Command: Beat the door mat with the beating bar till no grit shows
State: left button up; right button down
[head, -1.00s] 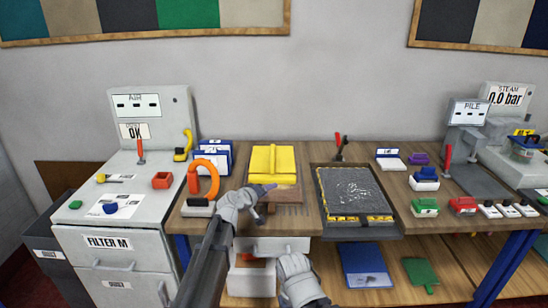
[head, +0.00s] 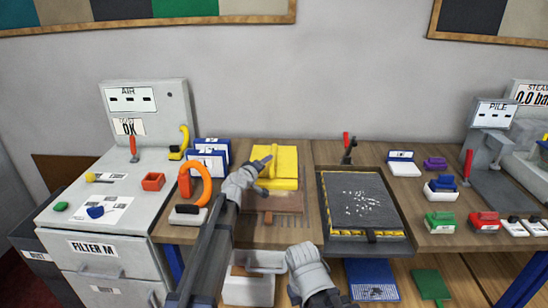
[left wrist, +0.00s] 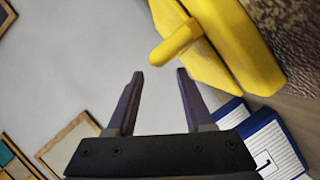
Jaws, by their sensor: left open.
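The dark door mat (head: 335,213) lies in a black tray with yellow-striped edging, right of centre in the head view. White grit (head: 362,203) shows on its middle. A yellow piece with a raised rounded bar (head: 285,165), apparently the beating bar, lies on the bench left of the mat. My left gripper (head: 266,165) is open and empty over it. In the left wrist view the yellow bar's rounded end (left wrist: 172,46) is just beyond my open left fingers (left wrist: 160,75), not between them. My right gripper (head: 310,272) is low in front of the bench; its fingers cannot be made out.
A brown bristled piece (head: 272,202) lies in front of the yellow piece. An orange hooped tool (head: 207,185) and blue-white cards (head: 208,160) stand left. A red-handled lever (head: 347,146) is behind the tray. Green (head: 438,222) and red (head: 483,222) blocks are right.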

pick_arm(q)
jog(key=b+x, duration=0.1)
jog(key=x, duration=0.6)
jog(key=shift+w+d+f+b, duration=0.1)
jog(key=shift+w+b, duration=0.2)
jog(key=shift+w, duration=0.1)
grip_shut()
jog(key=shift+s, duration=0.1)
dwell(1.0)
